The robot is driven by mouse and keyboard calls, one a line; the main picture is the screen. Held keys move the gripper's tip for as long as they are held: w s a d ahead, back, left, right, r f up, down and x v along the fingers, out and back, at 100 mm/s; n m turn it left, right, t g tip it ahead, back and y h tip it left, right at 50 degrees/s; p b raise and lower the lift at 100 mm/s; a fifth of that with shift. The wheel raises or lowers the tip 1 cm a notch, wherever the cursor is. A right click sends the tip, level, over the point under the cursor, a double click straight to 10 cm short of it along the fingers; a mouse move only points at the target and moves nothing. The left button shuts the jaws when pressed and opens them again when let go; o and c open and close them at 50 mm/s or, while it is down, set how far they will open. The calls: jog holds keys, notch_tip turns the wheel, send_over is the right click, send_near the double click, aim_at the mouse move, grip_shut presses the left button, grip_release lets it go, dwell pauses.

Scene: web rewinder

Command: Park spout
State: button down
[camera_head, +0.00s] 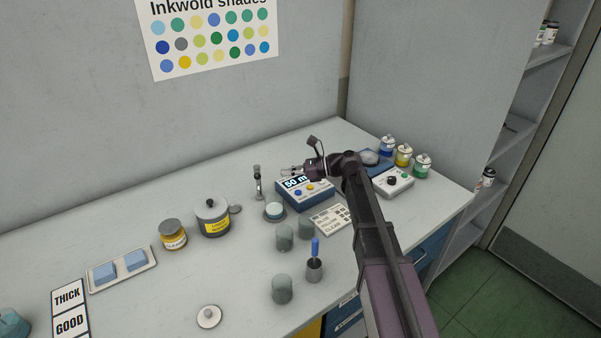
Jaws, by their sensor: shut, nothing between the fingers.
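A small upright metal spout (259,184) with a dark top stands on the bench, left of a blue dosing unit (292,200) whose display reads "50 m", the rest hidden. A small round pad or cup with a pale top (274,211) sits in front of the unit, right of and below the spout. My gripper (286,170) is shut and empty.
A keypad-like card (329,219), grey cups (284,237) and a holder with a blue-handled tool (315,268) stand in front. A grey pot with yellow label (213,219) and an amber jar (173,235) are left. Ink bottles (404,156) stand right. The bench (235,270) is bare centre-left.

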aim_at(257, 176)
jog(key=a+f, duration=0.1)
jog(key=a, duration=0.5)
jog(key=shift+b, duration=0.45)
jog(key=shift+s+d, duration=0.1)
jog(key=shift+d, duration=0.05)
